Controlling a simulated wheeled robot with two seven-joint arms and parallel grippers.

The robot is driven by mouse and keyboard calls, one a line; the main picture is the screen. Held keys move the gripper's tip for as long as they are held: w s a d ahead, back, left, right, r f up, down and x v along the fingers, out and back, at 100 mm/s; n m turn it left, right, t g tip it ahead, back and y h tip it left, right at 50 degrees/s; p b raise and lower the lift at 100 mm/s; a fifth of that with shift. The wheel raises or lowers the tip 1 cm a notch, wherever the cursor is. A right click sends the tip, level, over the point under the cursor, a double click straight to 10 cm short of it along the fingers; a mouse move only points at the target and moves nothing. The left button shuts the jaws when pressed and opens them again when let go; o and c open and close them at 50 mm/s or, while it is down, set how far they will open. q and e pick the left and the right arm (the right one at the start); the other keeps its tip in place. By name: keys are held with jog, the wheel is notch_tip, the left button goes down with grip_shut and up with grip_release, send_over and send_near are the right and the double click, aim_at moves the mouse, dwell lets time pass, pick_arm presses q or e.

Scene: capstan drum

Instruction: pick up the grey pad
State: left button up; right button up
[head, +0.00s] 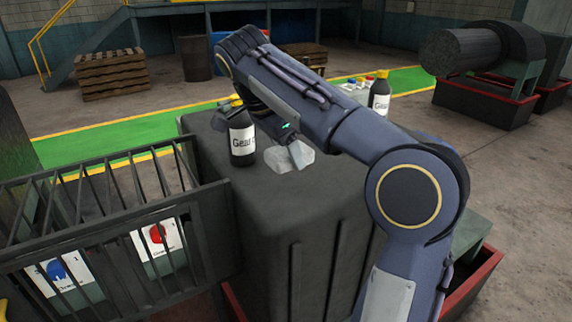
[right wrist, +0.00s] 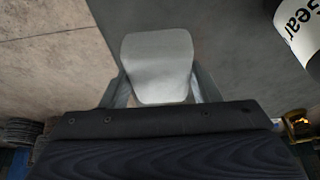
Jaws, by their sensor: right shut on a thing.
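The grey pad (head: 289,159) is a pale, rounded block at the top of the big dark grey housing (head: 290,190). My right gripper (head: 297,153) reaches over it from behind the arm's bend, and its fingers are partly hidden. In the right wrist view the pad (right wrist: 158,62) sits between the two fingers (right wrist: 160,88), one at each side, and the gripper is shut on it. I cannot tell whether the pad touches the housing top. My left gripper is not in view.
A black gear oil bottle (head: 242,142) stands just left of the pad. Another bottle (head: 380,97) and small capped containers stand behind my right arm. A barred metal rack (head: 110,235) with picture cards is at the left. The housing's near top is clear.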

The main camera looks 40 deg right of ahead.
aim_at(288, 158)
jog(key=s+a+r, duration=0.1)
jog(key=s+a+r+p, duration=0.1)
jog(key=r, duration=0.1)
jog(key=shift+s+r, duration=0.2)
jog(key=shift+s, duration=0.2)
jog(key=s+a+r+p, duration=0.2)
jog(key=s+a+p, duration=0.1)
jog(key=s+p, duration=0.1)
jog(key=shift+s+r, duration=0.3)
jog(key=shift+s, duration=0.15)
jog(key=shift+s+a+p, duration=0.45)
jog(key=shift+s+a, duration=0.1)
jog(key=shift+s, duration=0.05)
jog(key=o, duration=0.3)
jog(key=shift+c, duration=0.9)
